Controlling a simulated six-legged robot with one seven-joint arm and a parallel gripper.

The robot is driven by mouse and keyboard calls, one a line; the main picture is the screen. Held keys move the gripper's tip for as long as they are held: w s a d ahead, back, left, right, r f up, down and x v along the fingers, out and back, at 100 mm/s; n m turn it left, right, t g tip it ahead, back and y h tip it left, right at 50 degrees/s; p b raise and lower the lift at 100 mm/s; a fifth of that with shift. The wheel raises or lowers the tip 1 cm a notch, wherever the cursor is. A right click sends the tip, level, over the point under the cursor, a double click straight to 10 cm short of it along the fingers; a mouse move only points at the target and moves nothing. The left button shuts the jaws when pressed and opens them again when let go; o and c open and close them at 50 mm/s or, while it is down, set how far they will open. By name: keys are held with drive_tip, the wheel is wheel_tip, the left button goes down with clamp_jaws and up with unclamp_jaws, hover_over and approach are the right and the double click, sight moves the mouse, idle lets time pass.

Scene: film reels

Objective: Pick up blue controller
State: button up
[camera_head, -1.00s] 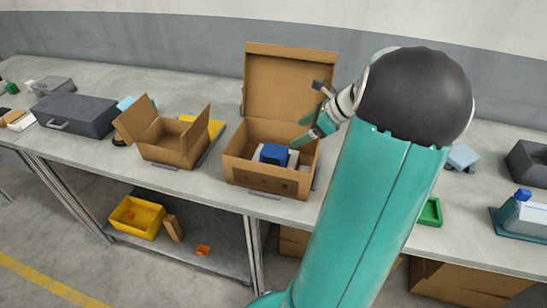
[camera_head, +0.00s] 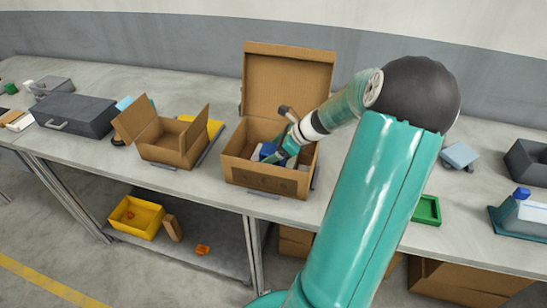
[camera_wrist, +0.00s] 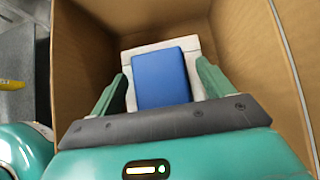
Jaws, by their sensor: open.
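The blue controller (camera_wrist: 162,78) is a blue block lying on a pale grey piece inside the open cardboard box. It also shows, partly hidden by my gripper, in the head view (camera_head: 268,149). My gripper (camera_wrist: 161,82) is open inside the box, with one green finger to the left and one to the right of the controller. In the head view my gripper (camera_head: 275,156) reaches down into the box from the upper right. The near end of the controller is hidden behind the gripper's dark edge.
The cardboard box (camera_head: 262,176) has high walls close around my gripper, and its lid stands upright behind. A smaller open cardboard box (camera_head: 160,154) stands to the left. A dark grey case (camera_head: 75,115) lies farther left. A green tray (camera_head: 427,209) is to the right.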

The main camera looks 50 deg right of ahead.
drive_tip(key=c, duration=1.3)
drive_tip(key=shift+r, duration=0.15)
drive_tip(key=shift+c, duration=0.2)
drive_tip(key=shift+r, duration=0.65)
drive_tip(key=s+r, duration=1.1)
drive_tip(key=s, duration=0.3)
drive_tip(key=shift+a+r, duration=0.25)
drive_tip(key=shift+a, duration=0.1)
